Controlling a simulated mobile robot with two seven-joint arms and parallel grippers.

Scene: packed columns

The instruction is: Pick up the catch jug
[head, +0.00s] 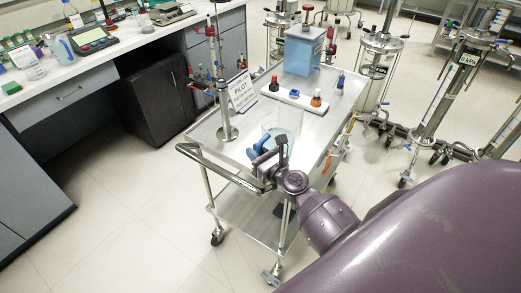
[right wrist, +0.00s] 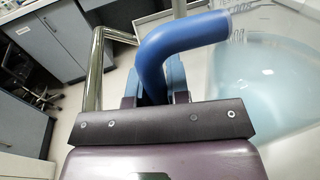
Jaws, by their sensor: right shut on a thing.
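The catch jug (head: 285,123) is a clear, pale-blue-tinted jug with a blue handle. It is at the near end of the steel cart's top. My right gripper (head: 269,152) is shut on its blue handle. In the right wrist view the handle (right wrist: 190,35) rises between the jaws (right wrist: 157,88) and bends right towards the translucent jug body (right wrist: 265,85). I cannot tell whether the jug's base touches the cart top, as my gripper and the handle cover part of it. My left gripper is not in view.
The steel cart (head: 205,135) has a push rail at its near left. On it stand a "PILOT" sign (head: 242,92), a post, a white rack of coloured caps (head: 300,97) and a blue container (head: 304,50). A bench is at left; wheeled column stands are at right.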

